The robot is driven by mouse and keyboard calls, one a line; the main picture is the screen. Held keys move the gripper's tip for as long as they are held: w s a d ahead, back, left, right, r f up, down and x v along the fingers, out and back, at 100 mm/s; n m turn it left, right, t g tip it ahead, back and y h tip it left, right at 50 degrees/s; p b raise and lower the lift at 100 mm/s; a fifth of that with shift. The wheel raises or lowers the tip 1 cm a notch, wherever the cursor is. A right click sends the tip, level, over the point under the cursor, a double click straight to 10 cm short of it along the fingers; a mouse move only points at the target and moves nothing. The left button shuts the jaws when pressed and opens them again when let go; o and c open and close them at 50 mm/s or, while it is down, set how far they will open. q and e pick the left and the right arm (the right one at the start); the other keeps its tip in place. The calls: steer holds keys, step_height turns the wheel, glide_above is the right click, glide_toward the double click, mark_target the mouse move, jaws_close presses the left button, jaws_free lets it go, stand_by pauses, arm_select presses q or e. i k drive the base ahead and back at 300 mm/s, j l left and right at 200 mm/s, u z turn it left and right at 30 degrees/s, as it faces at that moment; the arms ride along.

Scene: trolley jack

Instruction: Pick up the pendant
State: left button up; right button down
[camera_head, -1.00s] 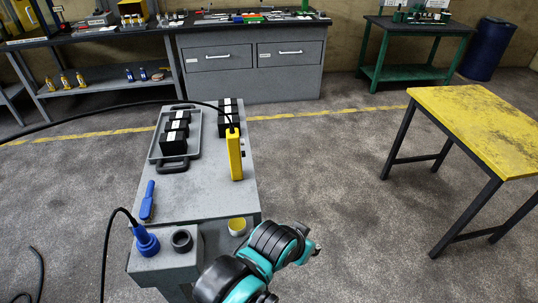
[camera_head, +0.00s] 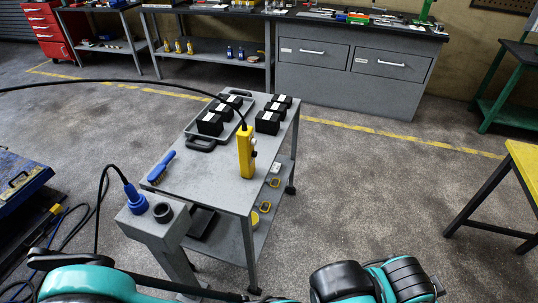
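The yellow pendant (camera_head: 246,154) stands upright near the right edge of the grey trolley top (camera_head: 205,185). A black cable rises from its top and runs off to the left. Dark buttons show on its right side. Teal and black parts of my two arms show along the bottom edge, below and apart from the pendant. I cannot make out the fingers of either gripper; they seem to be outside the picture. Nothing touches the pendant except its cable and the trolley.
Black blocks (camera_head: 267,122) and a grey tray (camera_head: 194,131) share the trolley top with a blue-handled brush (camera_head: 161,166). A grey post (camera_head: 160,235) with a blue connector (camera_head: 135,197) stands in front. A yellow-topped table (camera_head: 525,165) is at right. Open floor lies between.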

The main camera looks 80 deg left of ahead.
mark_target(244, 133)
steer(key=i+u, duration=0.3)
steer(key=u, duration=0.15)
steer(key=i+l+u, duration=0.2)
steer(key=u, duration=0.2)
steer(key=i+j+u, duration=0.1)
steer(key=i+u, duration=1.15)
steer(key=i, duration=0.5)
steer(key=i+l+u, duration=0.2)
steer(key=i, duration=0.5)
steer(key=j, duration=0.15)
